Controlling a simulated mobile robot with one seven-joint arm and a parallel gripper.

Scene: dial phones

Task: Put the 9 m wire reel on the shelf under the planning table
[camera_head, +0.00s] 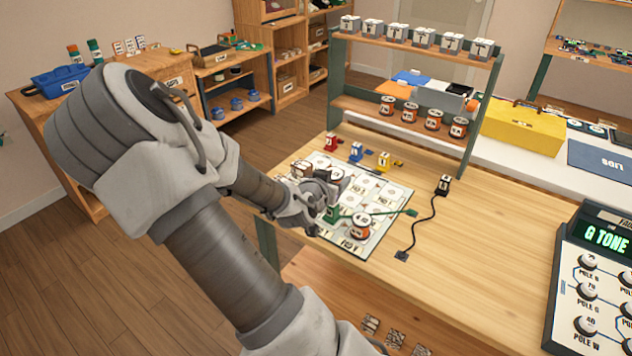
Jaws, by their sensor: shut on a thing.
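My gripper (328,188) is low over the white planning sheet (379,236) on the wooden table (462,232). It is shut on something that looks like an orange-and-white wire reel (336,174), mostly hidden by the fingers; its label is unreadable. Another reel (303,168) shows just behind my wrist, partly covered. A further reel (361,226) stands upright on the front of the sheet, its number too small to read surely. Below the table's front edge is a wooden shelf (340,300) with several small patterned items on it.
A green plug (331,213) with a green wire lies close in front of my gripper. Red, blue (356,152) and yellow plugs stand behind the sheet. A black corded plug (443,185) and a dial console (597,270) are to the right. The back rack (410,52) holds several reels.

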